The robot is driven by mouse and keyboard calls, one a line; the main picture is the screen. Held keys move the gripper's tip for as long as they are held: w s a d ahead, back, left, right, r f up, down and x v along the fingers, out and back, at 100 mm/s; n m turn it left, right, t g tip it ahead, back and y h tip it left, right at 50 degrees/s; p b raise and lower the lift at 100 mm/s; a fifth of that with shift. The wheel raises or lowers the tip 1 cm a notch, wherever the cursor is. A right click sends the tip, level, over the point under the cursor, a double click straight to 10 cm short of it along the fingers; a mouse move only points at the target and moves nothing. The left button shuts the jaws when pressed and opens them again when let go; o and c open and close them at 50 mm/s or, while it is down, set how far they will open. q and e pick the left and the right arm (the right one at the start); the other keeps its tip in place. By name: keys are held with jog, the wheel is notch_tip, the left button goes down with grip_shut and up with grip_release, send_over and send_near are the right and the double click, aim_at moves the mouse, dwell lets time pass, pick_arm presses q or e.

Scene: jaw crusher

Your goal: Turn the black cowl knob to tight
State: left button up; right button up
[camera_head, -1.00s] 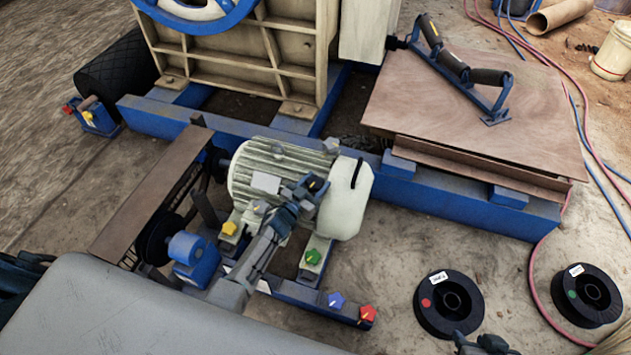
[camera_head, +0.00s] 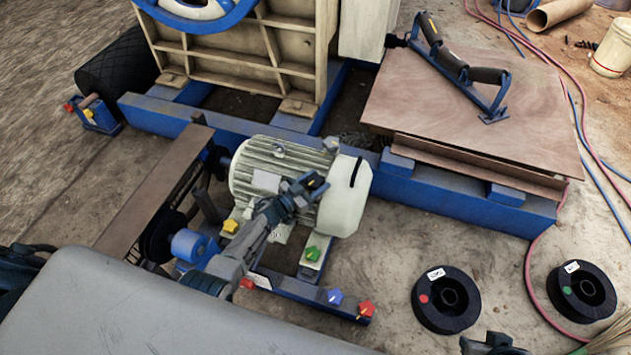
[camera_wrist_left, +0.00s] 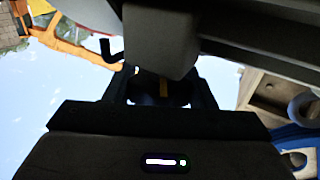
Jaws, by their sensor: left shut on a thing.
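The pale motor (camera_head: 262,185) stands on blue rails, with its smooth cowl (camera_head: 347,205) at its right end. My left gripper (camera_head: 313,184) is at the cowl's left edge, shut on the black cowl knob. The knob (camera_wrist_left: 160,92) is mostly hidden; in the left wrist view a dark shape with a yellow mark shows between the fingers. I cannot tell which way the knob points. My right gripper (camera_head: 495,344) is low at the bottom edge, away from the motor; its jaws are too unclear to read.
Yellow (camera_head: 230,226), green (camera_head: 313,253), blue (camera_head: 335,297) and red (camera_head: 366,308) knobs sit around the motor's rails. A belt guard (camera_head: 155,195) stands to its left. Two black spools (camera_head: 446,300) lie on the ground at right. A blue beam (camera_head: 470,200) runs behind.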

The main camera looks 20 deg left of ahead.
dwell(0.3)
pick_arm(q)
jog(key=o, duration=1)
jog(key=p+v, duration=0.1)
jog(key=v, duration=0.9)
jog(key=shift+s+a+p, duration=0.2)
jog(key=shift+s+p, duration=0.15)
pick_arm(e)
jog(key=shift+s+d+r+g+h, duration=0.4)
jog(key=shift+s+d+r+g, duration=0.05)
jog(key=shift+d+g, duration=0.3)
pick_arm(q)
jog(key=shift+a, duration=0.1)
pick_arm(e)
jog(key=shift+r, duration=0.1)
